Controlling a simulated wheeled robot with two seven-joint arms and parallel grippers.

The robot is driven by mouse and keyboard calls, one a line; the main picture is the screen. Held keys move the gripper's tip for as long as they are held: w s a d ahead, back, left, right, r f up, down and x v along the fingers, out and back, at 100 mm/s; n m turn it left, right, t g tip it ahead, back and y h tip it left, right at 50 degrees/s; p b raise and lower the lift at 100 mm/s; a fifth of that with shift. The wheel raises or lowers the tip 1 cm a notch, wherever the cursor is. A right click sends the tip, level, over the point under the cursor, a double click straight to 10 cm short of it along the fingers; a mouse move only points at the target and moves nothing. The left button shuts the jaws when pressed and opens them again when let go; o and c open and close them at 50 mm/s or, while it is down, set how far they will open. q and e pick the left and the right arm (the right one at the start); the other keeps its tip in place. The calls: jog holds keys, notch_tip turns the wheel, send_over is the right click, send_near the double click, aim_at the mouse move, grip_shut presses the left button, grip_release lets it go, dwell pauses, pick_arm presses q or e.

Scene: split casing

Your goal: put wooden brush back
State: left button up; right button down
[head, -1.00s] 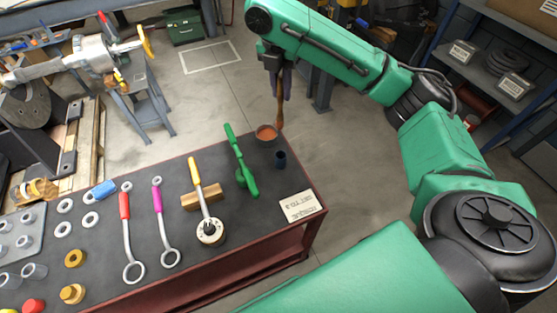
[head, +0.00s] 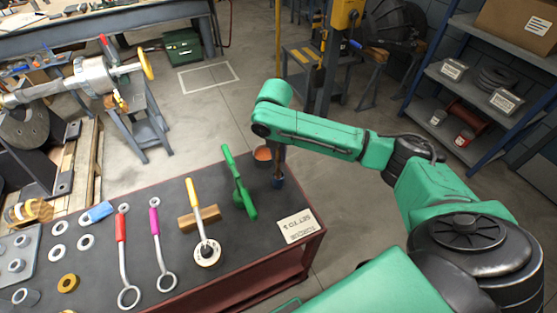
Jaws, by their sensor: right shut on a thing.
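My right gripper (head: 280,152) points down at the far right corner of the workbench and is shut on the wooden brush (head: 279,168). The brush hangs upright below the jaws, and only a short brown part shows. My left gripper is not in view.
The dark workbench top (head: 240,230) holds a green tool (head: 239,185) left of the cup and a white label card (head: 297,226) in front. A yellow-handled tool (head: 196,205) rests on a wooden block. Red and magenta wrenches lie further left.

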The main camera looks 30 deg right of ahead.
aim_at(278, 162)
notch_tip(278, 162, down, 4)
jog(key=shift+a+r+p, duration=0.1)
jog(key=shift+p, duration=0.85)
jog(key=c, duration=0.8)
grip_release()
jog(key=shift+o, duration=0.2)
